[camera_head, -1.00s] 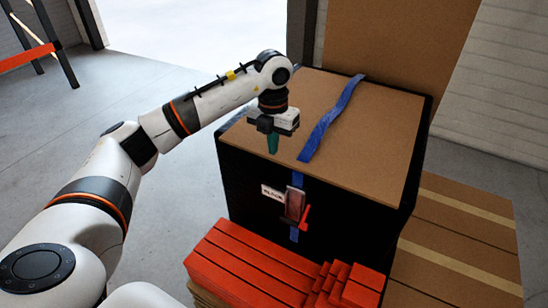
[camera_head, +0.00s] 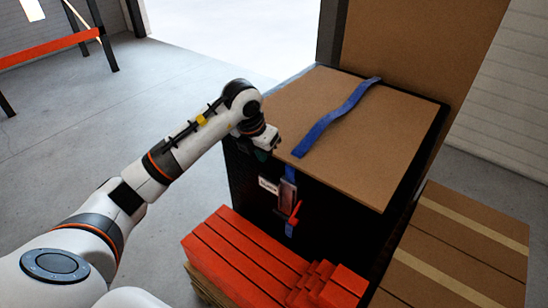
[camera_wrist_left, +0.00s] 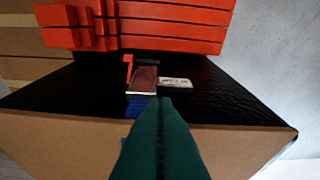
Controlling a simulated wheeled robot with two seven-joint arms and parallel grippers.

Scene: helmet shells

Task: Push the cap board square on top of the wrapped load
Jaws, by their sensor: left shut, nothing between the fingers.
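The cap board (camera_head: 375,135) is a flat brown sheet lying on the black-wrapped load (camera_head: 330,190). A black strip of the load shows along the board's right edge. A blue strap (camera_head: 335,118) runs over the board and down the front to a buckle. My left gripper (camera_head: 262,155) is low at the board's front left corner, partly hidden by its own wrist. In the left wrist view its green fingers (camera_wrist_left: 160,105) are shut and empty, crossing in front of the board's edge (camera_wrist_left: 60,135). I cannot tell whether they touch it. My right gripper is not in view.
Red blocks (camera_head: 245,255) are stacked in front of the load. Taped cardboard (camera_head: 450,250) lies at the right, and a tall brown panel (camera_head: 410,45) stands behind. A red buckle handle (camera_head: 294,213) sticks out from the load's front.

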